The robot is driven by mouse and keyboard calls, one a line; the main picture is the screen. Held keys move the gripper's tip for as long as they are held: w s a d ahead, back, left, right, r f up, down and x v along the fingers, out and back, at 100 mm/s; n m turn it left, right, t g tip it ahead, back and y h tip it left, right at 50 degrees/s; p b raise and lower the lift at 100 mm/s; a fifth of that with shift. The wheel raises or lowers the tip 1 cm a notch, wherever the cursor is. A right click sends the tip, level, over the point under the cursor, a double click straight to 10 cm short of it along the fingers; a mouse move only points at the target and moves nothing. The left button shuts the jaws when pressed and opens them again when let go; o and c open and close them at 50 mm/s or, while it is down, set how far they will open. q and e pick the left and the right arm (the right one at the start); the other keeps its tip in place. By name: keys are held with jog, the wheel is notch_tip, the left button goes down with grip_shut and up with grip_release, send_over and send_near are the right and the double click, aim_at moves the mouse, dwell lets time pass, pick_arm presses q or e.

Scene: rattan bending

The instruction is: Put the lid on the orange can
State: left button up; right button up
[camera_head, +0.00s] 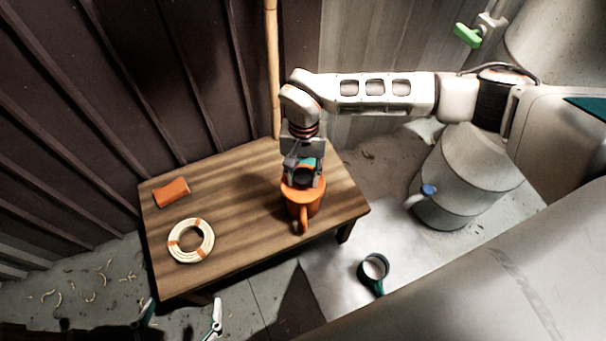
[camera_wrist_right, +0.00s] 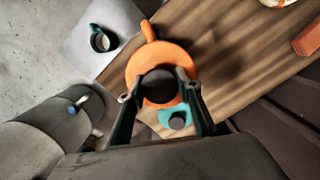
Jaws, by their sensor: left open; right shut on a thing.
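The orange can (camera_head: 303,211) stands at the right part of the wooden table, its orange handle toward the front. In the right wrist view its handle (camera_wrist_right: 148,31) points up. My right gripper (camera_head: 304,178) is above the can, shut on the dark round knob of the orange lid (camera_wrist_right: 160,62). The lid is over the can's top; I cannot tell whether it is fully seated. A teal lid (camera_wrist_right: 177,117) with a dark knob lies behind the can, partly hidden by my gripper. My left gripper (camera_head: 183,313) is open and empty at the bottom edge, in front of the table.
The table (camera_head: 245,225) also holds a coil of rattan (camera_head: 191,241) and an orange block (camera_head: 172,192). A teal can without a lid (camera_head: 374,270) stands on the floor at right. A large metal vessel (camera_head: 465,180) with a blue-knobbed tap is right of the table. The table's middle is clear.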

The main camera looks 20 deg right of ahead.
pick_arm(q)
jog(key=shift+w+d+r, duration=0.1)
jog(key=shift+w+r, duration=0.1)
jog(key=shift+w, duration=0.1)
jog(key=shift+w+r, duration=0.1)
jog(key=shift+r, duration=0.15)
dwell(0.4)
jog(key=shift+s+f, duration=0.15)
jog(key=shift+s, duration=0.15)
jog(key=shift+w, duration=0.3)
pick_arm(e)
jog(key=shift+f, duration=0.35)
pick_arm(q)
jog(key=shift+s+f, duration=0.1)
jog(key=shift+s, duration=0.15)
pick_arm(e)
jog(key=shift+f, duration=0.15)
jog(key=shift+f, duration=0.1)
pick_arm(q)
jog(key=shift+s+f, duration=0.15)
jog(key=shift+s, duration=0.05)
